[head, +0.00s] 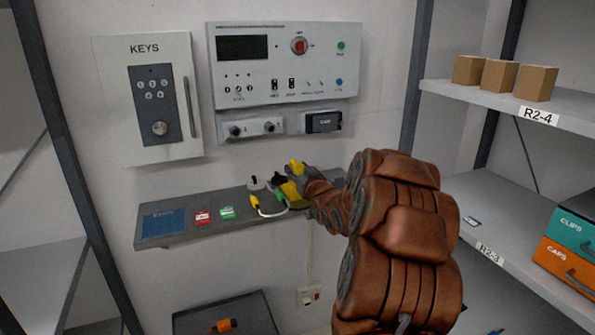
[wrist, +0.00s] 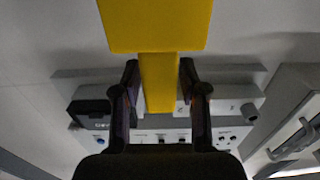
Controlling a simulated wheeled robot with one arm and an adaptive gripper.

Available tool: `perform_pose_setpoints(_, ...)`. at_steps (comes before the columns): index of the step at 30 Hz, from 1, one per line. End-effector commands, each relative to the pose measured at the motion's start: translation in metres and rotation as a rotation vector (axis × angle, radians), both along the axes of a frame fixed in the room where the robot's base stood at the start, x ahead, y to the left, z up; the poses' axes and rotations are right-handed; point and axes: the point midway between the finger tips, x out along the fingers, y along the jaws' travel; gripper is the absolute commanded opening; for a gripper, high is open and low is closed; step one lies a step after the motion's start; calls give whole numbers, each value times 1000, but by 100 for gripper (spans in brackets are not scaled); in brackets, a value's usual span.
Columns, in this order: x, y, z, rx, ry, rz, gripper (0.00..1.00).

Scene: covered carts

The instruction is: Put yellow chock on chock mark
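The yellow chock (wrist: 158,80) fills the upper middle of the wrist view, a wide block with a narrower part below it. The narrow part lies between the two dark fingers of my gripper (wrist: 158,92), which are closed about its sides. In the head view, my gripper (head: 287,182) is over the right part of the wall shelf, with yellow of the chock (head: 297,167) showing at it. The arm and fingers hide part of the chock there. I cannot make out a chock mark in either view.
The narrow wall shelf (head: 180,236) carries a blue pad (head: 164,223), a red item (head: 202,217), a green item (head: 227,212) and a cable with a yellow end (head: 255,203). A control panel (head: 290,70) and a key cabinet (head: 150,100) hang above. Racks stand at both sides.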

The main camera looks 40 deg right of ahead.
Motion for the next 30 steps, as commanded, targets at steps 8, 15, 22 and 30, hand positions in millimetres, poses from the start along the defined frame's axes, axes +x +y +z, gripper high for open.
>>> perform_pose_setpoints(8,0,0,0,0,1,0,52)
perform_pose_setpoints(15,-5,1,2,0,1,-1,52)
perform_pose_setpoints(22,-34,11,2,1,2,-3,52)
perform_pose_setpoints(30,-74,24,3,-1,-1,-3,52)
